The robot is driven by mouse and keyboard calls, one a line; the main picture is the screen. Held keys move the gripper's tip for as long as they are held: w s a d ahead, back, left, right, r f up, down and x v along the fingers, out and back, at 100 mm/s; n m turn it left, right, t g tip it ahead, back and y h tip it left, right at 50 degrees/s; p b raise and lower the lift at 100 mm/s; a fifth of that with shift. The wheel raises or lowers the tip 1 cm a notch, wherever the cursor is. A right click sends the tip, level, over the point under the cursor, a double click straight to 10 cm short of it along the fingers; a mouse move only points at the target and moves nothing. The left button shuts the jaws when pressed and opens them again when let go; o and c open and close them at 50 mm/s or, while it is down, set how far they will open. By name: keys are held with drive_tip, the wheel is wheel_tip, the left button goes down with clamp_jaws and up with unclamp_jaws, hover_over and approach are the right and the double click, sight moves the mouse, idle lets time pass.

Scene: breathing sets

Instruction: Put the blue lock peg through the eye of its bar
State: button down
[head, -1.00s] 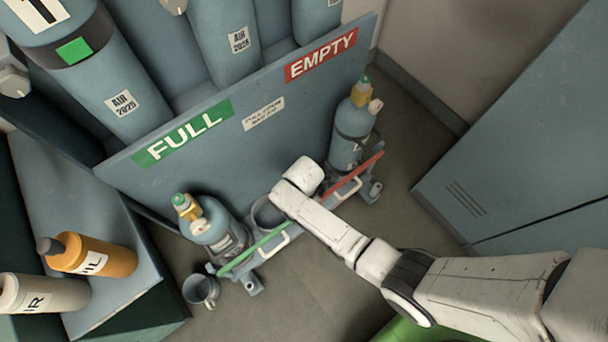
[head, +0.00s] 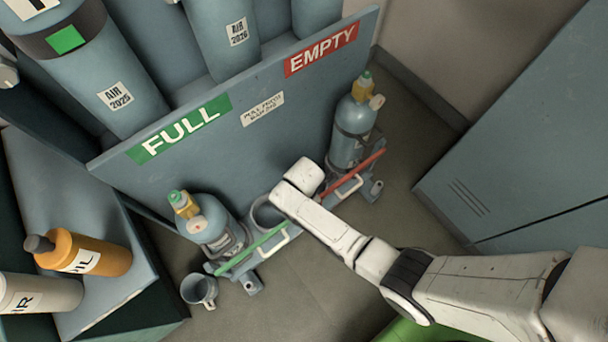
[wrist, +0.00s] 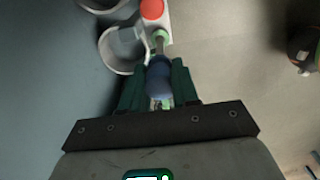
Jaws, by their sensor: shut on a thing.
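In the wrist view my gripper (wrist: 159,88) has dark green fingers shut on the blue lock peg (wrist: 159,72). The peg's thin metal shank points away from the fingers, toward a pale fitting with a red round top (wrist: 152,10). A small green part shows by the shank's tip; I cannot tell whether the tip is in an eye. In the head view my forearm hides the gripper and peg. A green bar (head: 250,249) crosses in front of the left small cylinder (head: 208,225). A red bar (head: 358,171) crosses in front of the right one (head: 351,130).
A blue rack panel (head: 215,155) marked FULL and EMPTY stands behind the bars. An empty ring holder (head: 266,212) sits between the small cylinders. A grey mug (head: 199,291) stands on the floor at left. A blue locker (head: 525,140) is at right, with open floor before it.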

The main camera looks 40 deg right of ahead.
drive_tip(key=shift+f, duration=0.1)
idle(0.3)
drive_tip(key=c, duration=0.8)
unclamp_jaws()
drive_tip(key=shift+o, duration=0.2)
wheel_tip(320, 180, up, 11)
drive_tip(key=p, duration=0.3)
drive_tip(key=shift+f, duration=0.1)
